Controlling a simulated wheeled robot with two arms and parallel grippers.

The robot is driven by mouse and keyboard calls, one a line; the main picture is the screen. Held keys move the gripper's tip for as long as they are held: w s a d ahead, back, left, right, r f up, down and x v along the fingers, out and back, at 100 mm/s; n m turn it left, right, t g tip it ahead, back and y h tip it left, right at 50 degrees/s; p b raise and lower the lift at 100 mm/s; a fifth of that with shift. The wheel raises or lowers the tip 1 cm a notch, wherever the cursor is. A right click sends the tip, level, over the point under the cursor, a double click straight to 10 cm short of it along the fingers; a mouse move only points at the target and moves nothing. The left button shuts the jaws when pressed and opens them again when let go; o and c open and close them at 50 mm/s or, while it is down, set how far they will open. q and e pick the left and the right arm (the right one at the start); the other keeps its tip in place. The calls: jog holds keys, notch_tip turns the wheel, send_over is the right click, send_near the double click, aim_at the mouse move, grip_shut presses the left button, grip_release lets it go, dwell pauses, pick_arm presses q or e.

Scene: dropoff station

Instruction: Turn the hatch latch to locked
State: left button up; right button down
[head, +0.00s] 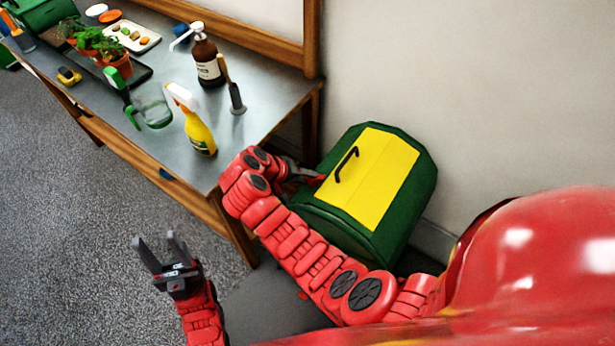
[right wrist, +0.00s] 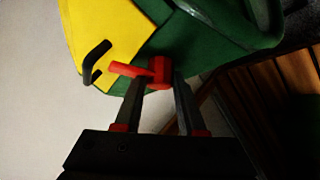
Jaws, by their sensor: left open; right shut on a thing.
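The green bin (head: 366,236) stands against the wall, with a yellow hatch (head: 385,180) on its face and a black handle (head: 346,164) on the hatch. In the right wrist view the red latch (right wrist: 158,68) sits on the green body beside the yellow hatch (right wrist: 100,35), its lever reaching toward the black handle (right wrist: 95,60). My right gripper (right wrist: 160,88) is shut on the red latch, one finger on each side of its hub. In the head view my right arm partly hides the latch. My left gripper (head: 160,245) is open and empty above the floor.
A metal-topped table (head: 255,95) stands left of the bin, its corner close to my right arm. It bears a yellow spray bottle (head: 198,132), a brown pump bottle (head: 206,60), a green-handled jug (head: 152,110) and potted plants (head: 117,66). The floor by my left gripper is clear.

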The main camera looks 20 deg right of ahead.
jog(key=c, duration=0.5)
grip_release()
jog(key=shift+d, duration=0.1)
jog(key=shift+a+r+p, duration=0.35)
jog(key=shift+r+p, duration=0.05)
jog(key=shift+p, duration=0.1)
jog(key=p+v, duration=0.8)
jog(key=v, duration=0.8)
jog(key=shift+s+a, duration=0.15)
jog(key=shift+a, duration=0.05)
